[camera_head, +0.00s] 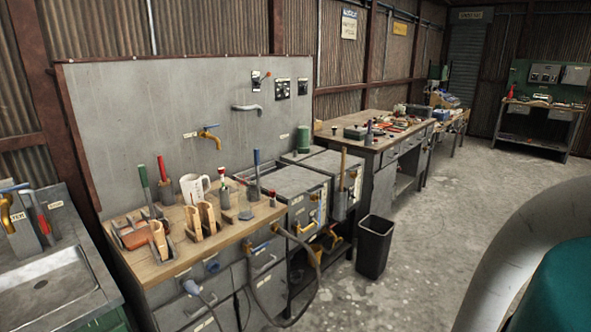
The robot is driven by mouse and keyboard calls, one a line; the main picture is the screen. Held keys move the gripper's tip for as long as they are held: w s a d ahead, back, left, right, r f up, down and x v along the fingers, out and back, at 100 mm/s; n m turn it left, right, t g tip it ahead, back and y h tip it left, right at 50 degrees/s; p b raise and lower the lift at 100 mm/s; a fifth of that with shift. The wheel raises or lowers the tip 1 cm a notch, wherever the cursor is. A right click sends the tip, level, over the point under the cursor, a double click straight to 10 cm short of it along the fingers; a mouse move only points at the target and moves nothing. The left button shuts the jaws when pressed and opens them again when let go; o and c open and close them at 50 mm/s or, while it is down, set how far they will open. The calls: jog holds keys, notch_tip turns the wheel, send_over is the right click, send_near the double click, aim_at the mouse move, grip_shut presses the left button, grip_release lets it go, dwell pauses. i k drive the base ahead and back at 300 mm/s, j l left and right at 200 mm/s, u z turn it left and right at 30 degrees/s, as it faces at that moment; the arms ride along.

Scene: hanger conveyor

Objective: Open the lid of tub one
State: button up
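Two grey metal tubs stand side by side at the right end of the wooden-topped bench. The nearer tub (307,207) has a flat grey lid (289,180) lying over its top, and the lid looks closed. The farther tub (345,192) also has a flat grey top (333,162) that looks closed. Small labels on the tub fronts are too small to read, so I cannot tell which is tub one. A yellow tap shows on the front of the nearer tub. My gripper is not in view.
The wooden bench top (180,262) holds a mug (194,188), wooden holders and upright-handled tools. Hoses hang at its front. A black bin (375,248) stands on the floor by the tubs. A metal sink (55,295) is at left. The concrete floor (430,240) right of the bin is clear.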

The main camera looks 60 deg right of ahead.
aim_at(329, 161)
jog(key=z, duration=2)
jog(key=i+l+z, duration=0.2)
jog(key=i, duration=0.45)
jog(key=i+z, duration=0.2)
jog(key=i, duration=0.5)
jog(key=i+j+z, duration=0.15)
jog(key=i, duration=0.5)
jog(key=i+j+z, duration=0.2)
jog(key=i, duration=0.5)
jog(key=l, duration=0.1)
